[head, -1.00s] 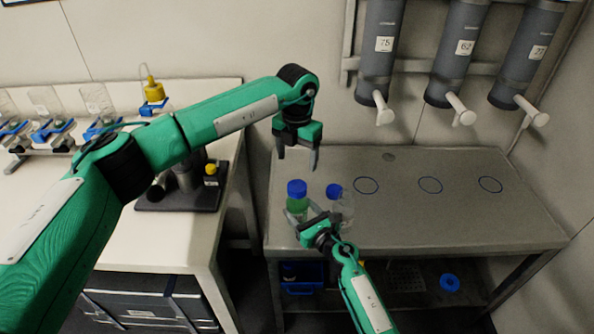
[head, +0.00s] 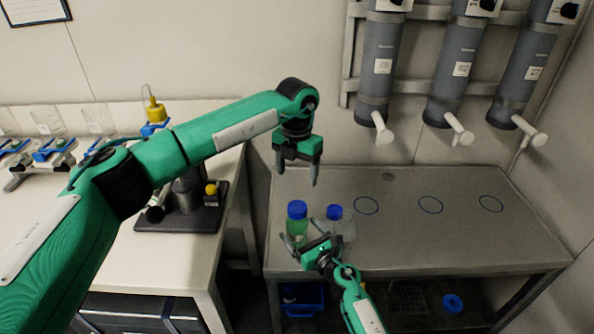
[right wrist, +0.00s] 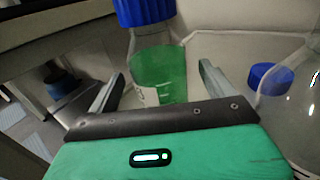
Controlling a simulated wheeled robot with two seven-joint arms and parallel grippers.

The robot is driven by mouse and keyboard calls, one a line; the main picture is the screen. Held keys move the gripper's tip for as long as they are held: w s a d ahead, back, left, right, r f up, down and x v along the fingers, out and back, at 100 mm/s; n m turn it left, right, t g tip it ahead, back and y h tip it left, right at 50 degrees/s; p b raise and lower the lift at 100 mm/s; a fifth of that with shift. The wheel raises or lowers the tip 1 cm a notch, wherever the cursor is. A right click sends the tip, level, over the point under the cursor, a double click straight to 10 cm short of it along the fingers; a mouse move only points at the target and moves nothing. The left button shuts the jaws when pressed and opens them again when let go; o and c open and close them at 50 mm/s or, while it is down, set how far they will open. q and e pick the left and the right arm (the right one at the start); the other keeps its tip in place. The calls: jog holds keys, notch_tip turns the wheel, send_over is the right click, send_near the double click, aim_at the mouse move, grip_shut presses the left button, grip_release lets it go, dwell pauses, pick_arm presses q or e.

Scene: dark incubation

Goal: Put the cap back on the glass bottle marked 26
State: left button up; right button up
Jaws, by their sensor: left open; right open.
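A glass bottle with green liquid (head: 297,228) stands upright at the table's left front, a blue cap (head: 297,209) on it. Just right of it a clear glass bottle (head: 347,231) stands; it shows partly in the right wrist view (right wrist: 302,112). A loose blue cap (head: 334,212) lies beside the clear bottle, also in the right wrist view (right wrist: 270,79). I cannot read the bottle numbers. My right gripper (head: 299,240) is open, low at the green bottle, which shows between its fingers in the right wrist view. My left gripper (head: 297,178) is open and empty above the bottles.
The grey table (head: 460,240) is clear to the right, with several blue circles marked on it. Grey dispensers (head: 455,75) with white spouts hang above its back. A white bench (head: 185,255) with equipment stands at left. A blue ring-shaped object (head: 452,303) is on the lower shelf.

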jog(key=v, duration=1.3)
jog(key=shift+s+b, duration=0.2)
jog(key=shift+b, duration=0.1)
jog(key=shift+d, duration=0.15)
